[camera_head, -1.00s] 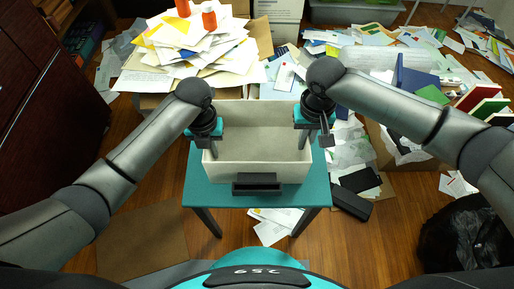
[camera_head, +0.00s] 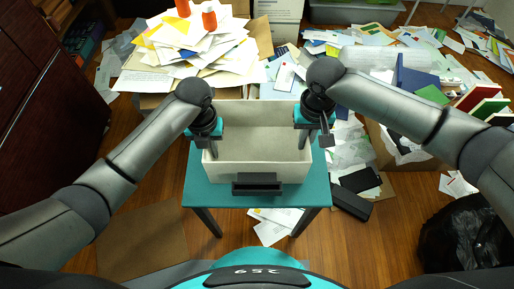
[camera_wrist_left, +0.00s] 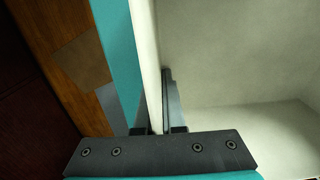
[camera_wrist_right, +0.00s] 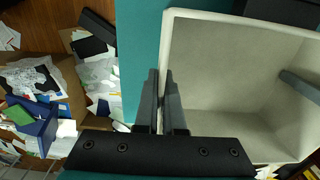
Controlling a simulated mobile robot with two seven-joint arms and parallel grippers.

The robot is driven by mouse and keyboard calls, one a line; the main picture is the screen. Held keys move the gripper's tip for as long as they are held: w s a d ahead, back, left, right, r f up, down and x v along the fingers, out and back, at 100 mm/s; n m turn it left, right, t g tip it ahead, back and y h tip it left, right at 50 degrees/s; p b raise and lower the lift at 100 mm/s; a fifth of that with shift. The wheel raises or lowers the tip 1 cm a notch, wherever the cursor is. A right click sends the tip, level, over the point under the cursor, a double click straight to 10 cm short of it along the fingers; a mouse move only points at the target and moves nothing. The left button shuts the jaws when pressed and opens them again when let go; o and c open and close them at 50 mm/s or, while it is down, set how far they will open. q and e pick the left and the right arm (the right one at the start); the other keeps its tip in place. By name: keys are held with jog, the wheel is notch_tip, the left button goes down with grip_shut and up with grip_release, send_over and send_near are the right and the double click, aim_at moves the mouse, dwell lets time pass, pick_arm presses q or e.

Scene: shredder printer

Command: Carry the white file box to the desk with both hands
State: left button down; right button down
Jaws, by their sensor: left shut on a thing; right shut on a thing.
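The white file box (camera_head: 258,172) is open-topped and empty, with a black handle (camera_head: 257,184) on its near side. It is on or just above a small teal table (camera_head: 205,193); I cannot tell if it touches. My left gripper (camera_head: 212,150) is shut on the box's left wall, one finger inside, which the left wrist view (camera_wrist_left: 158,110) shows too. My right gripper (camera_head: 302,142) is shut on the right wall, and the right wrist view shows its fingers (camera_wrist_right: 161,85) astride the rim. The desk cannot be made out for certain.
A heap of papers with orange bottles (camera_head: 209,19) lies behind the box. Papers, folders and books (camera_head: 482,98) litter the floor at right. A black bag (camera_head: 462,232) is at the lower right. A dark cabinet (camera_head: 45,85) stands at left. A flat cardboard sheet (camera_head: 143,238) lies on the floor.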

pick_arm(q)
jog(key=shift+r, duration=0.15)
pick_arm(e)
jog(key=shift+r, duration=0.15)
